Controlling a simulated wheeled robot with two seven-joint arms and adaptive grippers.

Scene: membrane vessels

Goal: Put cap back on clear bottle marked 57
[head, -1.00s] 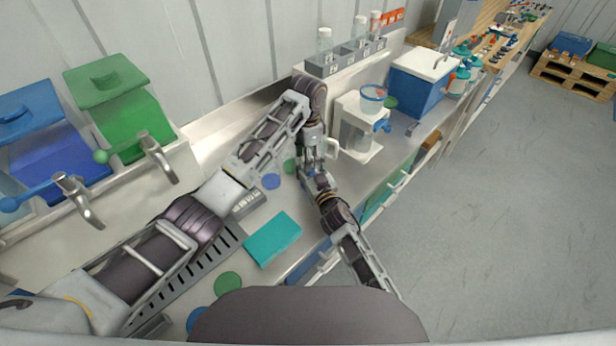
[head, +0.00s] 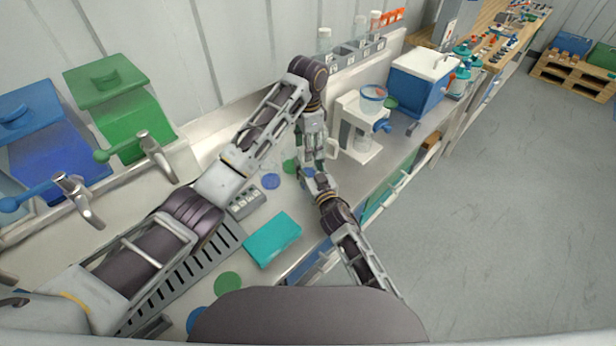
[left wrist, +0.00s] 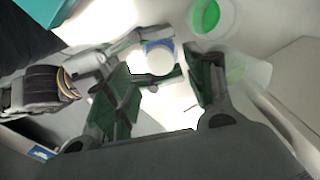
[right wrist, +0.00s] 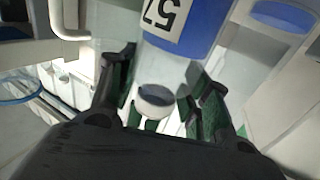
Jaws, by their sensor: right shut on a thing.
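The clear bottle marked 57 (right wrist: 165,14) shows in the right wrist view with a blue part behind its label, upside down in that picture. My right gripper (right wrist: 162,75) is shut on it; in the head view the right gripper (head: 309,176) is low over the counter. A small round white piece (right wrist: 155,98), apparently the cap, is at the bottle's top end; I cannot tell whether it is seated. The left wrist view shows a white disc with a blue edge (left wrist: 158,59) between the separated fingers of my left gripper (left wrist: 158,62), which comes from above.
A white-framed stand with a clear vessel (head: 365,125) is close right of the grippers. A teal block (head: 272,238), a blue disc (head: 271,181) and a green disc (head: 228,285) lie on the counter. A clear container with a green piece (left wrist: 208,16) is near the left gripper.

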